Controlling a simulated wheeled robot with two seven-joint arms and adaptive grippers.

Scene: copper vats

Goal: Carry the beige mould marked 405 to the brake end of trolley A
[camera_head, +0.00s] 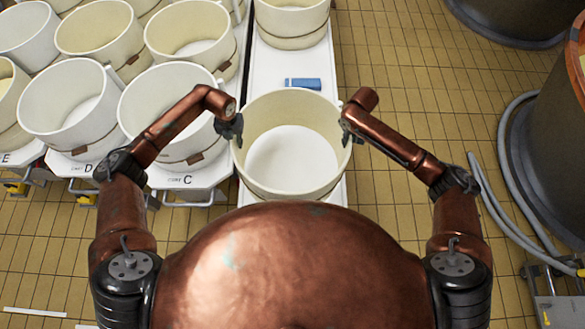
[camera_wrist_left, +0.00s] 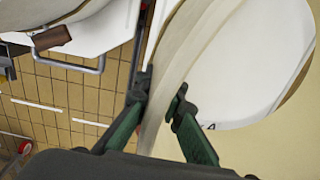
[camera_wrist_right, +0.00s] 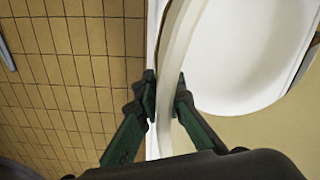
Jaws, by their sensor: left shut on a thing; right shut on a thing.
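A beige mould (camera_head: 285,107) with a white inner floor is in front of me, between my two grippers. It looks upright, over the near part of a long white trolley (camera_head: 264,62); I cannot tell whether it touches it. My left gripper (camera_head: 232,130) is shut on its left rim, one finger inside and one outside, as the left wrist view (camera_wrist_left: 162,98) shows. My right gripper (camera_head: 347,122) is shut on its right rim, also seen in the right wrist view (camera_wrist_right: 167,95). No number is readable on the mould.
Another beige mould (camera_head: 290,18) stands at the trolley's far end, with a blue block (camera_head: 303,83) on the bare deck between. Trolleys crowded with moulds (camera_head: 68,97) fill the left. Tiled floor (camera_head: 400,90) is free at right, before hoses (camera_head: 507,170) and a large vat (camera_head: 555,150).

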